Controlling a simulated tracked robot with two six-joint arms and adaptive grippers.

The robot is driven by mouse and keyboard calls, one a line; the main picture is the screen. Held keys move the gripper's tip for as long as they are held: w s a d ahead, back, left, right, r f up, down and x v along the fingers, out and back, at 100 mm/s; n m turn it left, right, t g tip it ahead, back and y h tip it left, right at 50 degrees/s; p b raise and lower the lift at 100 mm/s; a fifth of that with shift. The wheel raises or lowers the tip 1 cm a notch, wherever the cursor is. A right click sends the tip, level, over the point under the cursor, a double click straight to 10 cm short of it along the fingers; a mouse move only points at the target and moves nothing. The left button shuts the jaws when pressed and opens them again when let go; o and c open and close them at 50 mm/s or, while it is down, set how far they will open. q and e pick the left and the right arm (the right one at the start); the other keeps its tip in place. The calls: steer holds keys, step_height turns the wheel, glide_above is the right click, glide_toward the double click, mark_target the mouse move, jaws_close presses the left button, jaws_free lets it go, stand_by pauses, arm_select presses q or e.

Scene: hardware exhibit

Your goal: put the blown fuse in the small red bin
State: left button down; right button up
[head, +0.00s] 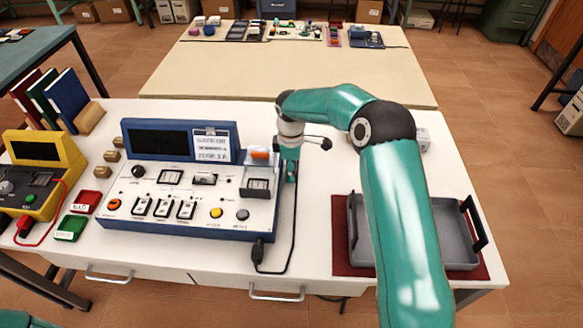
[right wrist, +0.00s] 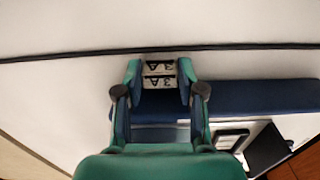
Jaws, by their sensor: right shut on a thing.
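My right gripper (head: 290,176) points down just beside the right edge of the blue-and-white test panel (head: 190,208). In the right wrist view the gripper (right wrist: 160,72) is shut on a pale piece marked "3 A", apparently the fuse (right wrist: 159,82). The fingers hide much of it, and I cannot tell whether it is blown. The small red bin (head: 85,202), labelled "BAD", stands on the table left of the panel. The small green bin (head: 70,228) is just in front of it. My left gripper is not in view.
A black cable (head: 294,225) runs along the panel's right side. A grey tray (head: 471,256) on a dark red mat lies at right, partly behind my arm. A yellow meter (head: 45,150) with a red lead, several wooden blocks and upright books (head: 66,92) stand at left.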

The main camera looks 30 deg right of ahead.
steer(key=o, duration=0.9)
